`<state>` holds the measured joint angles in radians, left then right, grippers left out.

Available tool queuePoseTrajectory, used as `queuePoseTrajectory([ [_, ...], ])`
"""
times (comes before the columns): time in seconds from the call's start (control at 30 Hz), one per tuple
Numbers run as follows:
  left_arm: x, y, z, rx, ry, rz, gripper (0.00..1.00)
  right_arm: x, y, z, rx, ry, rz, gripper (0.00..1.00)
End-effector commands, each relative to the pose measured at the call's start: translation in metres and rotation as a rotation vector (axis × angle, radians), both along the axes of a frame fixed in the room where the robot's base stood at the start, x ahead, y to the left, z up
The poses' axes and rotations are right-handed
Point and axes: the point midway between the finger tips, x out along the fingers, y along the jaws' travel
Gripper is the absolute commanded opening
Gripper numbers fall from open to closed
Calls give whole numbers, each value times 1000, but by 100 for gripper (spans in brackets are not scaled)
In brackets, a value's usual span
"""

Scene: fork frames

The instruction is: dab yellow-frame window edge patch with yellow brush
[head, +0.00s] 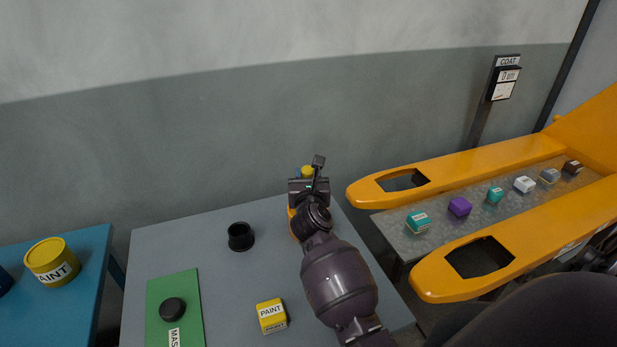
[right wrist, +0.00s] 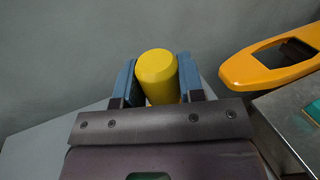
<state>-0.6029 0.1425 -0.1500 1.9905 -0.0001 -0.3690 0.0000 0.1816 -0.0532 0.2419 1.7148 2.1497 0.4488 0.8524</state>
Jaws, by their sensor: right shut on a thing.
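My right gripper (head: 308,182) is above the far right part of the grey table. In the right wrist view its two blue fingers close on a yellow rounded cylinder (right wrist: 157,72), which looks like the yellow brush's handle. Only a bit of this yellow brush (head: 307,171) shows in the head view; its bristles are hidden. The orange-yellow fork frame (head: 450,172) at the right has two arms with dark window openings. The gripper is left of the far arm's tip, apart from it. I cannot make out a patch on the window edges. My left gripper is not in view.
The grey table (head: 215,290) holds a black cup (head: 240,237), a green mat (head: 187,290) with a black knob, and a yellow paint box (head: 271,315). A yellow paint tin (head: 52,261) stands on a blue table. Small blocks line a grey slab (head: 440,238) between the fork arms.

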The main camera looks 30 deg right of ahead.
Motion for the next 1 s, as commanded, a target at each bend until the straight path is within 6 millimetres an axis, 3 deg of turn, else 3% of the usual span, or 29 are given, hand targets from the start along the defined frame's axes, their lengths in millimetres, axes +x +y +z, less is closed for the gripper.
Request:
queuePoseTrajectory([
  [0.63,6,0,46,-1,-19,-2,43,0,0,41,-2,-1,1,12],
  [1.0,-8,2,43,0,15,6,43,0,0,50,-1,0,1,12],
])
